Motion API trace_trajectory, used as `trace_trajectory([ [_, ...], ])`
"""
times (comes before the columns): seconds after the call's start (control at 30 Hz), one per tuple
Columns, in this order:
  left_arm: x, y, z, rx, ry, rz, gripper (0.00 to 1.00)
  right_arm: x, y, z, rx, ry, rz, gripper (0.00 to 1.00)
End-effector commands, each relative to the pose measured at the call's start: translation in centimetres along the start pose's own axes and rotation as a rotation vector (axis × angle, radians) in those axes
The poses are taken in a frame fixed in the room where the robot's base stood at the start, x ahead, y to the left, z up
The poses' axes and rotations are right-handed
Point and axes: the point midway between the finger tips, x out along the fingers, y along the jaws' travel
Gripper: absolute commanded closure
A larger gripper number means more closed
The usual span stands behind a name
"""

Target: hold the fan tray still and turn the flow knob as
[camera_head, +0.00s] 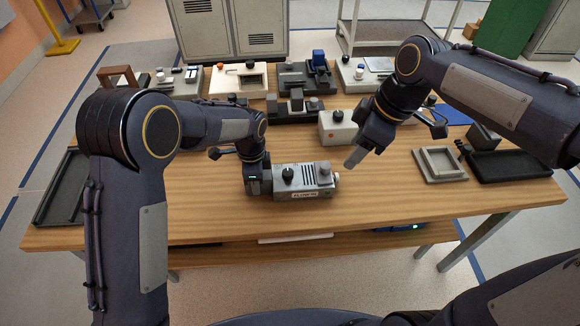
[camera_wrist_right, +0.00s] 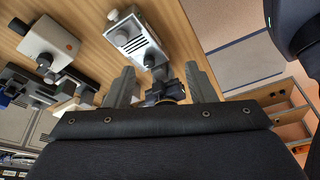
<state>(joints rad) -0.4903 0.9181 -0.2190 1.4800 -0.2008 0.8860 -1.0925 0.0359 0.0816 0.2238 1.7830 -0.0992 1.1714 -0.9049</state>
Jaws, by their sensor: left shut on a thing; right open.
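The fan tray (camera_head: 311,182) is a grey box on the wooden table, with dark vent slots on top and a small label on its front. A black knob (camera_head: 288,174) stands on its top left part; it also shows in the right wrist view (camera_wrist_right: 112,14). My left gripper (camera_head: 270,180) is shut on the tray's left end; its fingertips are hard to make out. My right gripper (camera_head: 354,157) is open, above and to the right of the tray, apart from it. Its two fingers (camera_wrist_right: 162,85) have no tray part between them in the right wrist view.
A grey box with a red button (camera_head: 338,125) stands behind the tray. Several devices line the table's back. A pale square frame (camera_head: 440,164) and a black tray (camera_head: 508,166) lie at right; another black tray (camera_head: 62,190) lies at left. The table's front strip is clear.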

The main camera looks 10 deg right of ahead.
Motion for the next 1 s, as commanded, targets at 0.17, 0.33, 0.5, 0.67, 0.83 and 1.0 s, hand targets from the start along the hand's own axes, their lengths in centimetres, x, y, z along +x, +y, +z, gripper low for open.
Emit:
trace_trajectory([
  [0.17, 0.0, 0.0, 0.0, 0.000, 0.001, -0.001, 0.93, 3.5, 3.7, -4.6, -0.349, -0.012, -0.119, 0.50],
  [0.33, 0.0, 0.0, 0.0, 0.000, 0.001, -0.001, 0.93, 7.0, 5.9, -7.7, -0.611, 0.017, -0.209, 0.50],
  [0.5, 0.0, 0.0, 0.0, 0.000, 0.001, -0.001, 0.93, 9.3, 7.0, -9.3, -0.759, 0.047, -0.261, 0.50],
  [0.67, 0.0, 0.0, 0.0, 0.000, 0.001, -0.001, 0.93, 10.5, 7.1, -9.7, -0.806, 0.058, -0.278, 0.50],
  [0.83, 0.0, 0.0, 0.0, 0.000, 0.001, -0.001, 0.93, 12.8, 6.4, -9.6, -0.808, 0.058, -0.282, 0.50],
  [1.0, 0.0, 0.0, 0.0, 0.000, 0.001, 0.000, 0.93, 16.2, 5.4, -9.3, -0.809, 0.057, -0.282, 0.50],
])
